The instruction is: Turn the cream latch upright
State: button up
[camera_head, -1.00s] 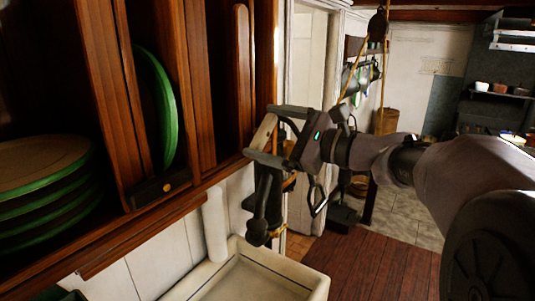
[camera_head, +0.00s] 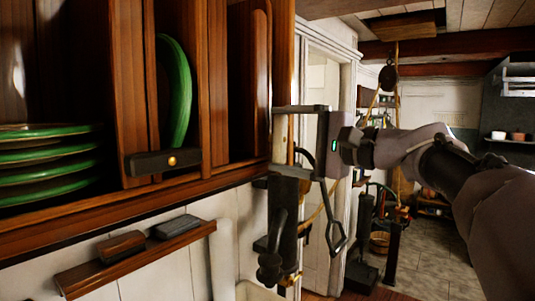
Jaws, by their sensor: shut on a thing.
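The cream latch (camera_head: 281,133) shows as a short pale strip at the right front edge of the wooden plate cabinet. It looks close to upright. My gripper (camera_head: 279,139) reaches in from the right and is shut on it, with one finger above and one below. The fingers hide the ends of the latch, and its pivot cannot be made out.
A dark latch (camera_head: 143,165) with a brass knob lies across the slot of a green plate (camera_head: 176,92). Stacked green-rimmed plates (camera_head: 45,170) stand at left. A small wooden shelf (camera_head: 100,275) is below. A black pump-like fixture (camera_head: 284,225) hangs close under my gripper.

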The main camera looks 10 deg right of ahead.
jog(key=shift+f+n+b, duration=0.1)
jog(key=shift+n+b, duration=0.35)
jog(key=shift+n, duration=0.05)
jog(key=o, duration=1.1)
jog(key=shift+d, duration=0.1)
jog(key=v, duration=1.7)
jog(key=shift+s, duration=0.15)
